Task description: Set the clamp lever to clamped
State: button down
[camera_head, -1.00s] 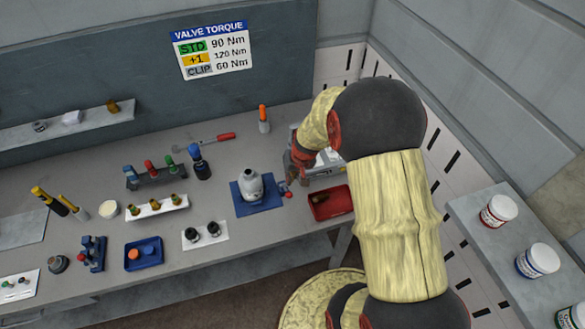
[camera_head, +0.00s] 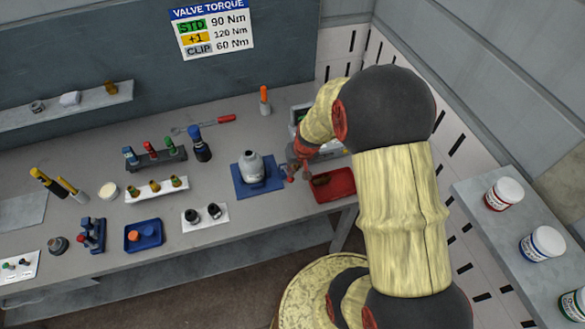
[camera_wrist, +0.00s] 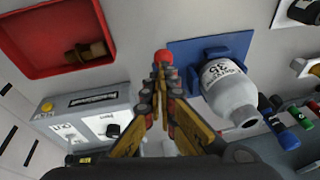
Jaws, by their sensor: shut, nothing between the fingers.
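The clamp lever's red knob (camera_head: 291,180) sticks out at the right of a blue clamp base (camera_head: 244,188) on the bench. The knob also shows in the wrist view (camera_wrist: 164,57), just beyond my fingertips. A grey-white cylinder (camera_head: 252,168) with a dark opening stands in the clamp; its printed label shows in the wrist view (camera_wrist: 222,80). My gripper (camera_wrist: 160,82) is shut and empty, its tips at or very near the knob; I cannot tell whether they touch. The lever's arm is mostly hidden behind the fingers.
A red tray (camera_head: 345,190) holding a brassy part lies right of the clamp. A grey device (camera_wrist: 85,120) with a yellow button and a black knob is close to my gripper. A white mat (camera_head: 190,222) with two black parts lies to the left. A blue-capped bottle (camera_head: 200,146) stands behind.

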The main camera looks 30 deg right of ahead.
jog(key=shift+s+a+f, duration=0.1)
jog(key=shift+s+f, duration=0.1)
jog(key=shift+s, duration=0.05)
jog(key=shift+r, duration=0.15)
jog(key=w+d+p+v, duration=0.1)
jog(key=w+p+v, duration=0.1)
jog(key=v, duration=1.1)
jog(key=shift+r, duration=0.25)
jog(key=shift+s+a, duration=0.1)
